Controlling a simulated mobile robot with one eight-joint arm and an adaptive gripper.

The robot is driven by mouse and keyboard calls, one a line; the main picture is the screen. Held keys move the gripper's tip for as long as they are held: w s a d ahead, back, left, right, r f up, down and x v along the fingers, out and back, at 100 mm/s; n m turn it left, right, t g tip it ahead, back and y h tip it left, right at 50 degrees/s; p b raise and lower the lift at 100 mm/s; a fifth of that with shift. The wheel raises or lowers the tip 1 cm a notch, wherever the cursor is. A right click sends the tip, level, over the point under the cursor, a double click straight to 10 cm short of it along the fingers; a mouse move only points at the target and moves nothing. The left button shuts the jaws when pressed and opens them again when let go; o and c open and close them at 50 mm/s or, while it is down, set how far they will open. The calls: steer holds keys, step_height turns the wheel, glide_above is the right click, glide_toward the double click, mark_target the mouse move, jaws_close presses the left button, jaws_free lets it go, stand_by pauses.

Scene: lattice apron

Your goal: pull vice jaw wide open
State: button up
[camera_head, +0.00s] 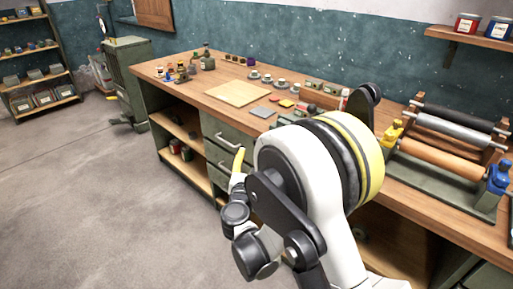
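I cannot make out a vice or its jaw for certain in this view. The wooden workbench (222,117) runs from the left middle to the right edge, and my arm hides part of its top and front. My arm fills the lower middle, in front of the bench. A slim yellow piece (238,167) stands up beyond its dark wrist joints, before the drawers; it may be part of my gripper. Its fingers cannot be told apart, and nothing held can be seen.
A roller machine (440,152) with yellow and blue end parts stands on the bench at right. A pale board (237,94), cups and small pots lie farther left. Drawers (228,140) face the open floor (95,200). A green cabinet (128,66) stands beyond the bench.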

steer(key=shift+s+a, duration=0.1)
steer(key=shift+s, duration=1.6)
steer(key=s+d+r+m+g+h, duration=0.1)
steer(key=s+d+r+m+g, duration=0.1)
steer(key=d+m, duration=0.45)
steer(key=s+d+r+m+g+h, duration=0.1)
steer(key=s+d+r+m+g, duration=0.15)
steer(key=d+m, duration=0.4)
steer(key=s+d+r+m+g+h, duration=0.1)
steer(key=s+d+r+m+g, duration=0.2)
steer(key=d, duration=0.6)
steer(key=s+d+f+m+g+y, duration=0.1)
steer(key=s+d+m+y, duration=0.1)
steer(key=s+m, duration=0.6)
steer(key=s+d+f+m+g+y, duration=0.1)
steer(key=s+d+m+g+y, duration=0.1)
steer(key=s+m, duration=0.7)
steer(key=s, duration=0.3)
steer(key=shift+s+d+f, duration=0.15)
steer(key=shift+s+f, duration=0.05)
steer(key=shift+s, duration=0.1)
